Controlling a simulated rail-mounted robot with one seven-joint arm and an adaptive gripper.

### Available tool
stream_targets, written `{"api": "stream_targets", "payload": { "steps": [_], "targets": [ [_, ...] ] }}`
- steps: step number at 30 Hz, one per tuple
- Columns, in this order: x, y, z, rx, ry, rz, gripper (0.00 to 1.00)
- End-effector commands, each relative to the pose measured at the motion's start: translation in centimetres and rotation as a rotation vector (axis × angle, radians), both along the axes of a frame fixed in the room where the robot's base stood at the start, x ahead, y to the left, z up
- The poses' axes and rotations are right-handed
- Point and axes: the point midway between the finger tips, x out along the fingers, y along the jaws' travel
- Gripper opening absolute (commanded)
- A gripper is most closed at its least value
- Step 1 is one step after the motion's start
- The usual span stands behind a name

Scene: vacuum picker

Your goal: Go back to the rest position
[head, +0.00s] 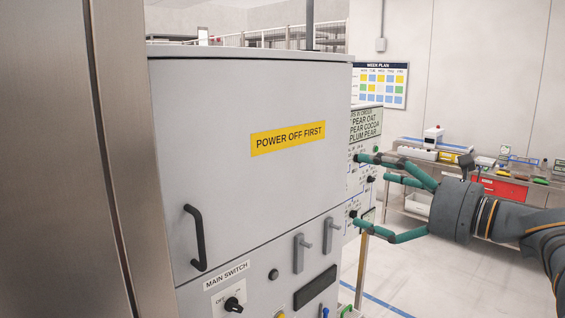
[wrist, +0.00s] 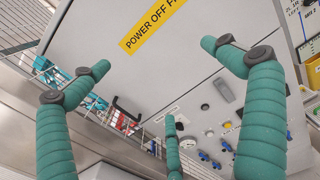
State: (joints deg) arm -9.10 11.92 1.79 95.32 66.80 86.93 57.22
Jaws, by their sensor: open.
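My gripper (head: 365,188) has teal fingers spread apart and empty. In the head view it stands to the right of the grey cabinet (head: 215,110), in front of the cabinet's right-side panel. I cannot tell from the head view whether a fingertip touches the panel. In the wrist view the fingers (wrist: 155,58) point toward the cabinet front with the yellow "POWER OFF FIRST" label (wrist: 150,25), and nothing is between them. The cabinet door with its black handle (head: 195,238) looks shut. The main switch knob (head: 233,305) is below it.
Two grey latch levers (head: 299,253) stick out from the lower cabinet front. A workbench (head: 495,185) with a red drawer and small items stands at the back right. A metal column (head: 110,160) fills the left. Pale floor (head: 390,270) lies open at the lower right.

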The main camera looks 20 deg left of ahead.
Motion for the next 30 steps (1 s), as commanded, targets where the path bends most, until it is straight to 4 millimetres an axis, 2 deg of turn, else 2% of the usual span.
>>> {"api": "stream_targets", "payload": {
  "steps": [5, 8, 15, 21, 30],
  "targets": [
    [-0.1, -0.3, 0.0, 0.0, -0.001, -0.002, 1.0],
    [-0.4, -1.4, -0.1, 0.0, -0.002, -0.003, 1.0],
    [-1.9, -5.8, -0.2, 0.001, -0.001, -0.005, 1.0],
    [-3.0, -8.5, -0.1, -0.001, -0.002, -0.002, 1.0],
    [-3.4, -9.5, 0.0, -0.001, -0.001, 0.0, 1.0]
  ]
}}
